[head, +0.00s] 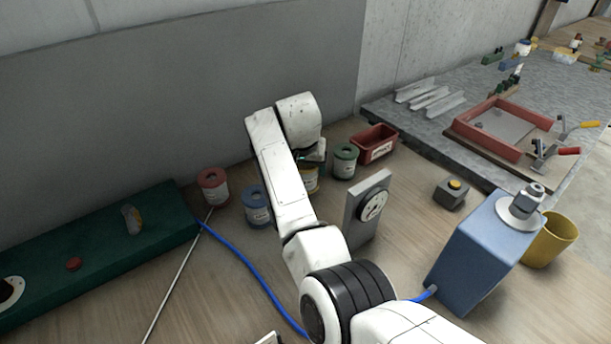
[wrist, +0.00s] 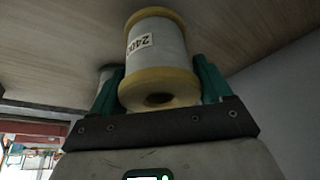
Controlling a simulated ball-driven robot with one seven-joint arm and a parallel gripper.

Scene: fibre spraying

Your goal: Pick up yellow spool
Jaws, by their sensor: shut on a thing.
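The yellow spool (wrist: 158,48) has yellow end flanges, a pale wound middle and a white label with black print. In the wrist view it stands between the two green fingers of my gripper (wrist: 157,72), which are shut on its sides. In the head view the yellow spool (head: 312,181) is mostly hidden behind my arm, with my gripper (head: 317,163) at it. I cannot tell whether its base touches the table.
A blue spool (head: 256,208) and a red spool (head: 213,187) stand left of my arm. A green spool (head: 345,161) and a red bin (head: 374,143) stand right. A grey upright plate with a dial (head: 360,222) and a blue box (head: 480,255) are nearer. A wall (head: 180,100) rises behind.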

